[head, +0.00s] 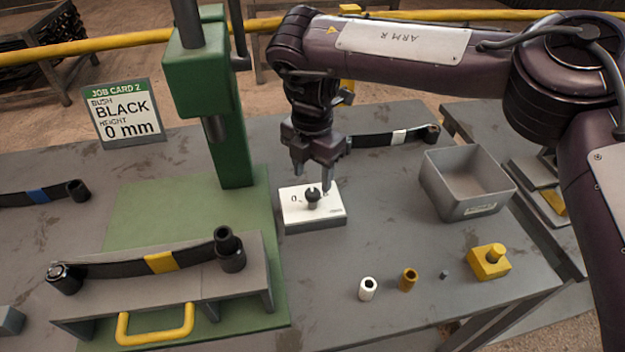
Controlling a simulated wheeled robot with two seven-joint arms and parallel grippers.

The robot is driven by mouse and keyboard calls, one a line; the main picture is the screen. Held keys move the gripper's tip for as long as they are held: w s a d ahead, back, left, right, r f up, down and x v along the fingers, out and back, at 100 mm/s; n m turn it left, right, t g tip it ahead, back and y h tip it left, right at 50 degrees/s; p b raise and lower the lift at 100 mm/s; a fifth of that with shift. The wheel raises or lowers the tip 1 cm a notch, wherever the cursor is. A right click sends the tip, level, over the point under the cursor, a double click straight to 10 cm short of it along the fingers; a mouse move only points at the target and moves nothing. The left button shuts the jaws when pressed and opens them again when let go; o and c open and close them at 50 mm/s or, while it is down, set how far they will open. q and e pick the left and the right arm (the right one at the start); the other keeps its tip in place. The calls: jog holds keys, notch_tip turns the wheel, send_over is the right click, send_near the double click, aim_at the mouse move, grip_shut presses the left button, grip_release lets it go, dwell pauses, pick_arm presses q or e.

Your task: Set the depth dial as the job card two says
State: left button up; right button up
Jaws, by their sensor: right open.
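The job card (124,113) stands at the back left and reads "JOB CARD 2", "BUSH BLACK", "HEIGHT 0 mm". The depth dial (329,213) is a low grey box with a white face and a black knob in its middle. A "0" shows at the left of the face; the other marks are too small or covered to read. My right gripper (312,182) points down at the dial, open, with its fingers about the knob. I cannot tell whether they touch it. My left gripper is not in view.
A green press (208,90) stands left of the dial. A leaf spring with a yellow band (160,262) lies on the grey fixture in front. A grey bin (467,183) is at the right. White (368,288) and orange (408,279) bushes and a yellow block (488,262) stand in front.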

aim_at(312, 191)
notch_tip(312, 191, down, 4)
jog(key=shift+w+r, duration=0.1)
jog(key=shift+f+p, duration=0.3)
jog(key=shift+f, duration=0.1)
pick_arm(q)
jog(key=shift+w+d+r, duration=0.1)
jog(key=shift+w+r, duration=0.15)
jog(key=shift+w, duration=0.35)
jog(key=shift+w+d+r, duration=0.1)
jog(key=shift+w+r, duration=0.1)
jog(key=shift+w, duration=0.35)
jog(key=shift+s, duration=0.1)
pick_arm(e)
jog(key=shift+c, duration=0.4)
jog(key=shift+c, duration=1.3)
jog(key=c, duration=0.6)
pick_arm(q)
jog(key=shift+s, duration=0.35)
pick_arm(e)
jog(key=shift+c, duration=0.2)
